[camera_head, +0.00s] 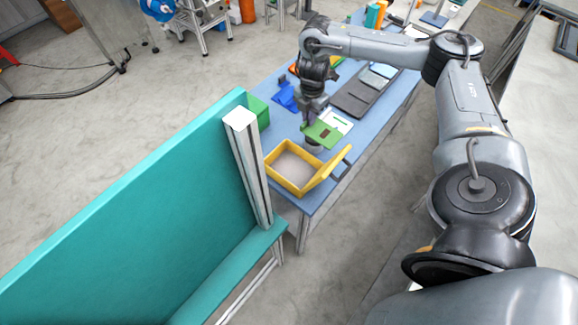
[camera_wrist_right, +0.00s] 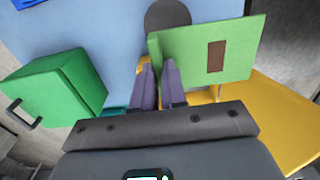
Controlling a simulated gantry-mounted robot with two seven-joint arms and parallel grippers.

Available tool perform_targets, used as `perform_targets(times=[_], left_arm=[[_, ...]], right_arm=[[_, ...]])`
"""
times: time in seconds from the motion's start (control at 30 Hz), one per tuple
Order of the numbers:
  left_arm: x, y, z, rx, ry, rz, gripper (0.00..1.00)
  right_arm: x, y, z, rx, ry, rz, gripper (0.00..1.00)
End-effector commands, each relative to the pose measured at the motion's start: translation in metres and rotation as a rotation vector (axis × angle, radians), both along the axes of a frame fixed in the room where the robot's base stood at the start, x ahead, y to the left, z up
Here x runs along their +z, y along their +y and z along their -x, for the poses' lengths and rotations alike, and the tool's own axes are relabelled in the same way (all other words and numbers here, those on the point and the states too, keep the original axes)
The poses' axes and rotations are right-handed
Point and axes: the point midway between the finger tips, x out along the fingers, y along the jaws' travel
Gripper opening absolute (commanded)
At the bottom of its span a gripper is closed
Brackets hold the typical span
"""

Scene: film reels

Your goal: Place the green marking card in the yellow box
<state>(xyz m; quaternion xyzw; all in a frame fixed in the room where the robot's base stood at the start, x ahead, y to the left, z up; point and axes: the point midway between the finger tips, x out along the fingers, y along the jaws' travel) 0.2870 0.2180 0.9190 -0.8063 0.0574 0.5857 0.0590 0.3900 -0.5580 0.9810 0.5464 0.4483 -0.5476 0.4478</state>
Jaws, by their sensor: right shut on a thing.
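The green marking card (camera_head: 322,134) has a brown rectangle on it. My right gripper (camera_head: 309,122) is shut on it near one edge and holds it above the blue table, just behind the yellow box. In the right wrist view the card (camera_wrist_right: 208,50) sticks out to the right from the fingertips (camera_wrist_right: 158,72). The open yellow box (camera_head: 291,169) stands at the table's near end with a pale, empty-looking floor. Its lid or flap (camera_head: 328,168) leans out on the right side. In the wrist view, part of yellow (camera_wrist_right: 270,115) shows below the card. My left gripper is not in view.
Dark trays (camera_head: 354,98), a white card (camera_head: 339,119) and a blue item (camera_head: 286,97) lie farther back on the table (camera_head: 345,150).

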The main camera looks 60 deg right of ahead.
Motion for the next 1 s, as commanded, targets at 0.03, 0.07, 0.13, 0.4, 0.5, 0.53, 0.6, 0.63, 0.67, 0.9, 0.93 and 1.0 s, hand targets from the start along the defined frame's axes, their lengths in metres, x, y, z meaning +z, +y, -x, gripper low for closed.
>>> perform_targets(times=[0.03, 0.07, 0.13, 0.4, 0.5, 0.53, 0.6, 0.63, 0.67, 0.9, 0.93, 1.0], left_arm=[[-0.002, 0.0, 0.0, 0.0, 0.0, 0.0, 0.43], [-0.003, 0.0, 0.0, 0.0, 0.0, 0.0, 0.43], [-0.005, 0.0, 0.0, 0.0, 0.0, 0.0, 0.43], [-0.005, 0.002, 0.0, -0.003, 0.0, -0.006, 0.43], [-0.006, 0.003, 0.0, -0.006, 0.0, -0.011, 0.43], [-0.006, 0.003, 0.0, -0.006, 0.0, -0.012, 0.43], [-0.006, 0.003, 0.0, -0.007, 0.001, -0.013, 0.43], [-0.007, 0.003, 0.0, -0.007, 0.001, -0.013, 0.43], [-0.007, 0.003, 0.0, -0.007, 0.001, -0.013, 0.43], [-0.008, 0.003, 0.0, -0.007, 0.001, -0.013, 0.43], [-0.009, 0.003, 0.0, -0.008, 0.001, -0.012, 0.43], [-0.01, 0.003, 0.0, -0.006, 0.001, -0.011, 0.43]], right_arm=[[-0.005, 0.006, -0.002, 0.003, 0.0, -0.002, 0.0], [-0.008, 0.009, -0.004, 0.004, 0.0, -0.002, 0.0], [-0.014, 0.019, -0.009, 0.005, 0.0, -0.002, 0.0], [-0.046, 0.069, -0.032, 0.006, 0.001, -0.002, 0.0], [-0.055, 0.084, -0.039, 0.004, 0.0, -0.002, 0.0], [-0.058, 0.087, -0.04, 0.004, 0.0, -0.002, 0.0], [-0.063, 0.094, -0.044, 0.002, -0.001, -0.001, 0.0], [-0.064, 0.096, -0.045, 0.002, 0.0, -0.001, 0.0], [-0.066, 0.098, -0.046, 0.002, 0.0, 0.0, 0.0], [-0.074, 0.102, -0.047, 0.001, 0.001, 0.001, 0.0], [-0.076, 0.102, -0.047, 0.001, 0.001, 0.0, 0.0], [-0.084, 0.102, -0.047, 0.001, 0.002, 0.001, 0.0]])
